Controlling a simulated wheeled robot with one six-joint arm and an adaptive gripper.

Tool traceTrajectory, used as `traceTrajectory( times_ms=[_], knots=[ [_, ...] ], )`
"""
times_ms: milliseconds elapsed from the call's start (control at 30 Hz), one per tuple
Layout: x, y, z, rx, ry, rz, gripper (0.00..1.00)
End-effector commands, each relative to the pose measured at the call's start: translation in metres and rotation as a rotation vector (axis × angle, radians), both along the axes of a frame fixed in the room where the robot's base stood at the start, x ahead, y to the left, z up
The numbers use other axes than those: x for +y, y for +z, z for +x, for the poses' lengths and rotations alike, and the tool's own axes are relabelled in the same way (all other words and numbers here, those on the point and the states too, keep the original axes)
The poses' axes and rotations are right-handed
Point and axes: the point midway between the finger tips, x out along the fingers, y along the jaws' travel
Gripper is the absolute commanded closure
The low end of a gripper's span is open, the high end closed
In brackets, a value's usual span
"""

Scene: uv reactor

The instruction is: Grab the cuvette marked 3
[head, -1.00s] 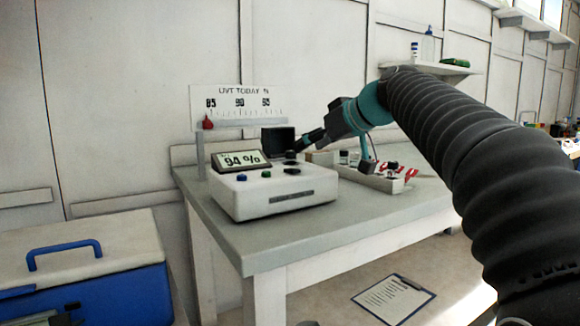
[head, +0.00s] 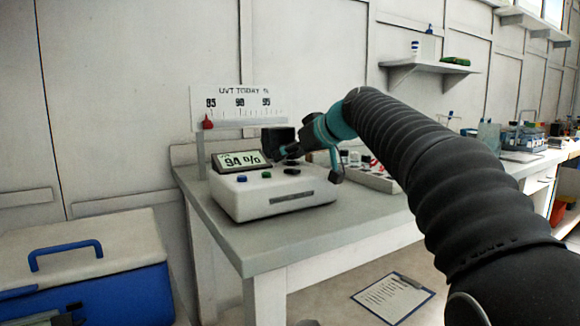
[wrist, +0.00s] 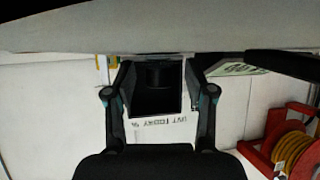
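The cuvette marked 3 cannot be picked out. Small dark- and white-capped items stand in a white tray (head: 376,184) behind my arm in the head view, too small to read. My gripper (head: 284,153) is at the top of the white meter (head: 270,196), by its upright black lid (head: 277,139). In the wrist view my gripper (wrist: 157,70) has its fingers wide apart, with the black lid (wrist: 155,103) showing between them. No cuvette is visible between the fingers.
The meter's screen (head: 241,159) reads 94 %. A UVT TODAY % scale board (head: 238,106) with a red pointer stands behind it. The grey table (head: 300,238) has free room in front. A blue cooler (head: 95,293) is at lower left, a clipboard (head: 393,297) below right.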

Motion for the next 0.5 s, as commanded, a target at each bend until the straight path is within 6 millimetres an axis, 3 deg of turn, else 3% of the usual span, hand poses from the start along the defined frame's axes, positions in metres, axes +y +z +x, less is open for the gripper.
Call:
traceTrajectory(
  times_ms=[33, 200, 500],
  knots=[
    [-0.0002, 0.0000, 0.0000, 0.000, 0.000, 0.000, 0.62],
    [-0.0003, -0.0001, -0.0001, 0.000, 0.000, 0.000, 1.00],
    [-0.0002, 0.0008, -0.0002, 0.000, 0.000, 0.000, 1.00]
  ],
)
